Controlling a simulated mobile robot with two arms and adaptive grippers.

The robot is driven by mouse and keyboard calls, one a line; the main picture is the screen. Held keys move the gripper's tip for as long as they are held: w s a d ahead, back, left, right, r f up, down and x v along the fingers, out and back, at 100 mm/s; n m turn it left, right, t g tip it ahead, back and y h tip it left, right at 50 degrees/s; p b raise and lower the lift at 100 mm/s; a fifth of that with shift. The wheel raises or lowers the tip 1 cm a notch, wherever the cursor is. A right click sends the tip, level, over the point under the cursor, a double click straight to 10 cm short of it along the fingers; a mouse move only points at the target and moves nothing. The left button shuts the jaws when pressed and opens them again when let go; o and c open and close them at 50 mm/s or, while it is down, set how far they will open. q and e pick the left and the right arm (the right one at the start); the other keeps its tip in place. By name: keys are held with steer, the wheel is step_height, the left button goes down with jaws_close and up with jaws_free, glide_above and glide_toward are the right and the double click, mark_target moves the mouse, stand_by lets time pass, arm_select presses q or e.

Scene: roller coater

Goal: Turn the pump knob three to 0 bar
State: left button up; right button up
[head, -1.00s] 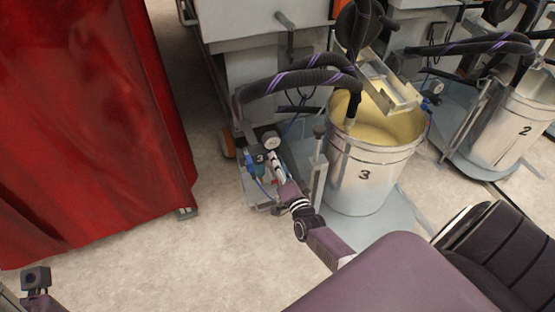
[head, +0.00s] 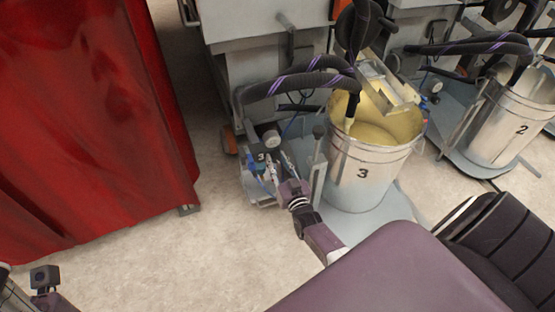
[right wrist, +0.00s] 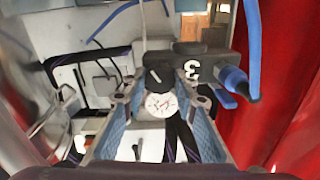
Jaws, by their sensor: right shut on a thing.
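The pump unit (head: 260,157) marked 3 sits low beside the metal bucket (head: 366,172) marked 3. In the right wrist view its black knob (right wrist: 158,76) lies between my fingertips, just above a round white gauge (right wrist: 160,105). My right gripper (head: 276,163) reaches the unit from the front right. In the right wrist view the right gripper (right wrist: 160,92) has a finger on each side of the knob and is shut on it. The knob is too small to read its setting. My left gripper's fingers are not in view.
A red curtain (head: 95,120) hangs at the left. Black hoses (head: 300,82) run above the pump unit into the bucket. A blue connector (right wrist: 236,84) stands right of the knob. A second bucket (head: 512,128) marked 2 is at the right. The floor in front is clear.

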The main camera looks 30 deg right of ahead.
steer(key=shift+a+f+n, duration=0.1)
steer(key=shift+n, duration=1)
steer(key=o, duration=1.2)
steer(key=shift+c, duration=0.2)
steer(key=v, duration=1.2)
